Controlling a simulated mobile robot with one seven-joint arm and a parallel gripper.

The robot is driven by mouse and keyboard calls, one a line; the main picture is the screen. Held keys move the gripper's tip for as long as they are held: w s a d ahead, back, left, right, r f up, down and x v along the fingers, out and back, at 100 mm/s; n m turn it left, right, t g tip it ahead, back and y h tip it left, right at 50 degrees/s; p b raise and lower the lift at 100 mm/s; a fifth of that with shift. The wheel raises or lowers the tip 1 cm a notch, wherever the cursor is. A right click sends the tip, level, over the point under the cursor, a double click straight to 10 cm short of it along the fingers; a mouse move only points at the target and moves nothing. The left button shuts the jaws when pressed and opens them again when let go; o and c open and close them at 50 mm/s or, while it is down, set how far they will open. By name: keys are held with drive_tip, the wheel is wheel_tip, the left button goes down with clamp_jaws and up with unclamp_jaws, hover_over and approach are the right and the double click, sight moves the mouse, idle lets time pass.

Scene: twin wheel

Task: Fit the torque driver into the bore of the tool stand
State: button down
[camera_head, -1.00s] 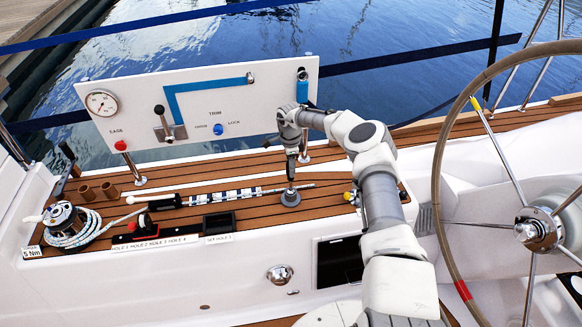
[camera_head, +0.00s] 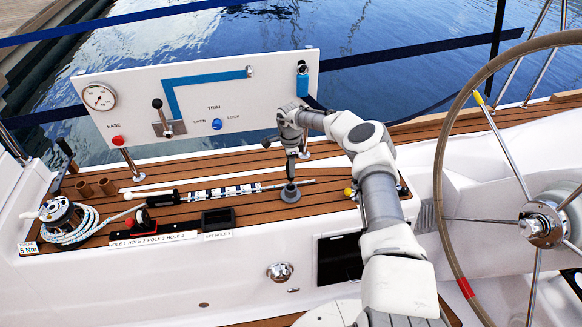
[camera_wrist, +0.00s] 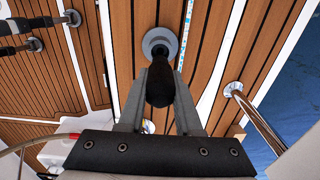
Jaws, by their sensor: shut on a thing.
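My gripper (camera_head: 291,152) is shut on the torque driver (camera_head: 290,169), which hangs down from it, roughly upright. In the wrist view, the driver's black handle (camera_wrist: 160,86) sits between the two grey fingers of my gripper (camera_wrist: 159,100). The tool stand (camera_head: 291,195) is a grey round piece on the teak deck, directly below the driver. Its grey disc (camera_wrist: 158,38) shows past the handle in the wrist view. The driver's lower end meets the stand's top in the head view. The bore is hidden, so I cannot tell how deep the driver sits.
A striped rod (camera_head: 222,192) lies left of the stand, its thin end close to it. A winch with rope (camera_head: 66,222) and a black tray (camera_head: 218,219) are further left. A white panel (camera_head: 125,100) stands behind. The steering wheel (camera_head: 455,165) is at right.

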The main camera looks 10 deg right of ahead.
drive_tip(key=shift+f, duration=0.2)
drive_tip(key=c, duration=0.5)
unclamp_jaws()
wheel_tip(320, 180, up, 18)
drive_tip(key=shift+a+f+p, duration=0.1)
drive_tip(key=shift+f+p, duration=0.15)
drive_tip(key=shift+p, duration=0.9)
